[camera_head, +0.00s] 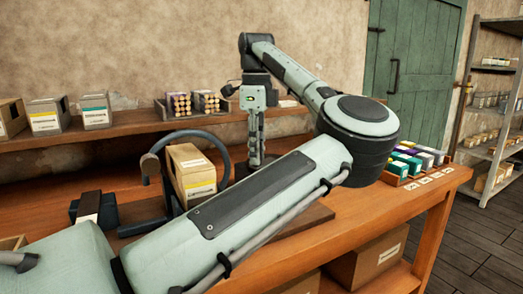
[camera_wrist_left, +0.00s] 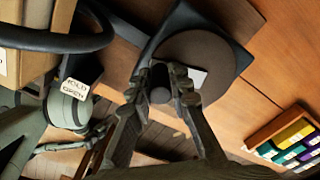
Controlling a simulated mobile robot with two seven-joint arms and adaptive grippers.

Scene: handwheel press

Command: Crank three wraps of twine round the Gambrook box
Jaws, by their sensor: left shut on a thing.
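The cardboard box (camera_head: 190,175), with a white and yellow label, stands upright inside a dark curved hoop (camera_head: 224,150) on the bench. In the left wrist view the box (camera_wrist_left: 22,72) and the hoop (camera_wrist_left: 62,42) fill the upper left corner. My left gripper (camera_head: 256,158) points straight down to the right of the box. In the left wrist view my left gripper (camera_wrist_left: 160,92) is shut on a dark upright crank knob (camera_wrist_left: 160,95), above a round brown disc (camera_wrist_left: 205,50) on a dark base. I cannot make out any twine. My right gripper is not seen.
A small sign (camera_wrist_left: 75,89) reads "HOLD" and "OPEN". A tray of coloured packets (camera_head: 418,158) stands at the bench's right end. Boxes (camera_head: 95,110) and bundled rolls (camera_head: 180,104) line the back shelf. My left forearm covers the bench front. Bare bench (camera_head: 365,212) shows at right.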

